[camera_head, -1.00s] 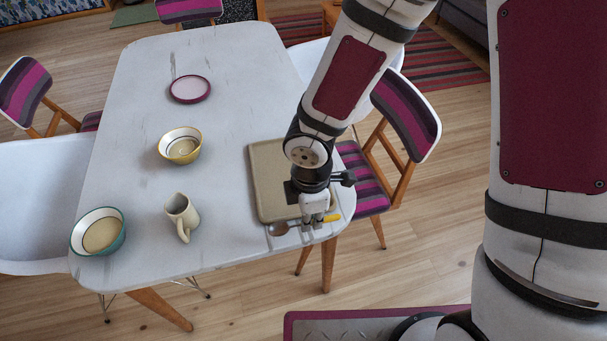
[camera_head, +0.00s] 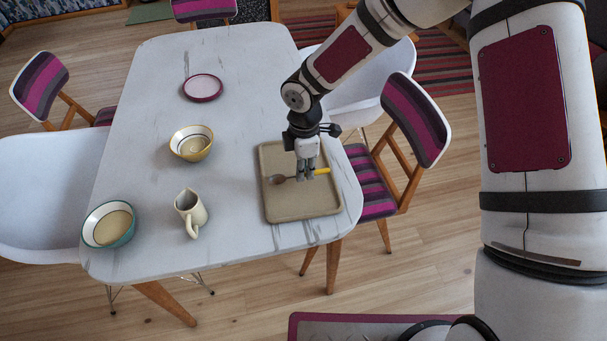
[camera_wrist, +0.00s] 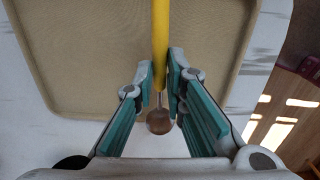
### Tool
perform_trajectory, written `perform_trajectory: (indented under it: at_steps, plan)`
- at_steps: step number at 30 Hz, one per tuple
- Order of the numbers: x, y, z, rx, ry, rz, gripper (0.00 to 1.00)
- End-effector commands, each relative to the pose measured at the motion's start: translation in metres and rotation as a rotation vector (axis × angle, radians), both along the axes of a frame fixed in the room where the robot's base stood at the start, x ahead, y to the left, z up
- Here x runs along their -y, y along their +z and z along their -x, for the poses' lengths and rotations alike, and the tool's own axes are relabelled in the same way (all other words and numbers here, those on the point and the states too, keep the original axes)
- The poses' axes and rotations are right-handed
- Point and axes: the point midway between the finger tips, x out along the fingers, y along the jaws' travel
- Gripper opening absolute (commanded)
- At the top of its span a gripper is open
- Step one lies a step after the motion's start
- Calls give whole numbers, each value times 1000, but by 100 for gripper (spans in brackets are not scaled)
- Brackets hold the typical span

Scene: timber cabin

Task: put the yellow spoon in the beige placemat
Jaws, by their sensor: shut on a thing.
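The yellow spoon (camera_head: 322,171) has a yellow handle and a brownish metal bowl end (camera_head: 277,179). My gripper (camera_head: 306,176) points down and is shut on the spoon near the middle of its length. The beige placemat (camera_head: 300,207) lies at the right side of the table, and the spoon is over it. I cannot tell whether the spoon touches it. In the wrist view the spoon's handle (camera_wrist: 160,45) runs between the teal-padded fingers (camera_wrist: 160,90), with the placemat (camera_wrist: 75,60) below.
On the white table (camera_head: 235,110) stand a cream jug (camera_head: 190,212), a teal-rimmed bowl (camera_head: 108,225), a yellow bowl (camera_head: 191,143) and a pink-rimmed plate (camera_head: 203,87), all left of the placemat. A striped chair (camera_head: 415,120) stands close at the table's right side.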

Motion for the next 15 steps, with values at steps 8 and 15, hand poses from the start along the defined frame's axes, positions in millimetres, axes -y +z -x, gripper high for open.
perform_trajectory:
  at_steps: [8, 15]
  plan:
    - [-2, -29, -6, -2, -1, 0, 0]
    - [-2, -36, -7, 1, -2, 0, 0]
